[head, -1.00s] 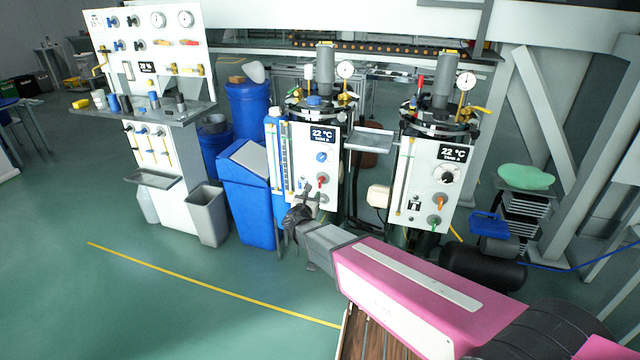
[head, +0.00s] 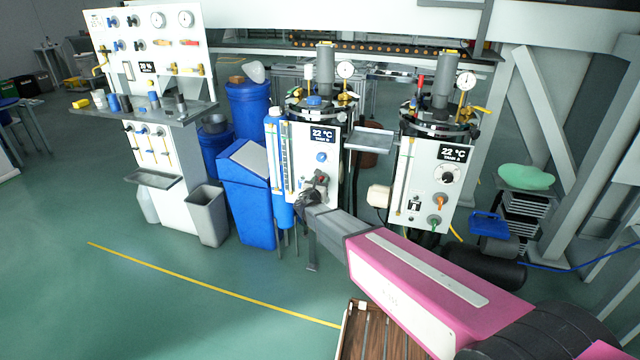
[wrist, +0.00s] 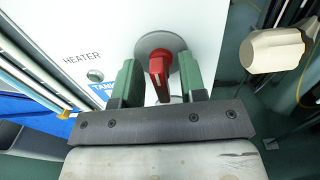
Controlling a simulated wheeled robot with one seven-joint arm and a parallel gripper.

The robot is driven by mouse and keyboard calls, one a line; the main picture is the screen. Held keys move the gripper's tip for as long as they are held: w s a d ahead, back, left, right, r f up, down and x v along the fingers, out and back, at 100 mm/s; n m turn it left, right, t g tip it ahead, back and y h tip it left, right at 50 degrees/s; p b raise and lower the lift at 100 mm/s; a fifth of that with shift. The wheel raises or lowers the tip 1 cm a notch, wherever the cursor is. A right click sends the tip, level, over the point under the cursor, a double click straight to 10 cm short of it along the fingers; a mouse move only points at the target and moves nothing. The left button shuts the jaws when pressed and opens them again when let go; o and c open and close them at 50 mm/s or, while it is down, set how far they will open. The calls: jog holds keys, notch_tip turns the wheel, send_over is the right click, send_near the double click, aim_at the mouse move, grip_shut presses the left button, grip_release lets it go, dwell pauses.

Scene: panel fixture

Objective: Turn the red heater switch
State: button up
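My gripper (wrist: 160,78) is open, with one green finger on each side of the red handle and a gap visible on both sides. In the head view my gripper (head: 308,196) is at the lower part of the left tank's white panel (head: 300,148). The red switch (head: 322,180) shows there only in part, just above the gripper.
A cream-coloured knob-like part (wrist: 272,50) stands to the right of the panel in the wrist view. Blue bins (head: 246,200) stand left of the panel. A second tank panel (head: 428,180) with orange and green switches is at the right.

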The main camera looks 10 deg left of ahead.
grip_shut()
jog(key=shift+m, duration=0.3)
jog(key=m, duration=0.3)
jog(key=shift+d+m, duration=0.1)
jog(key=shift+m, duration=0.2)
jog(key=m, duration=0.4)
jog(key=shift+m, duration=0.3)
jog(key=m, duration=0.4)
jog(key=shift+d+f+m, duration=0.1)
jog(key=shift+d+m, duration=0.05)
jog(key=shift+m, duration=0.15)
jog(key=m, duration=0.4)
jog(key=shift+f+m, duration=0.1)
jog(key=shift+m, duration=0.2)
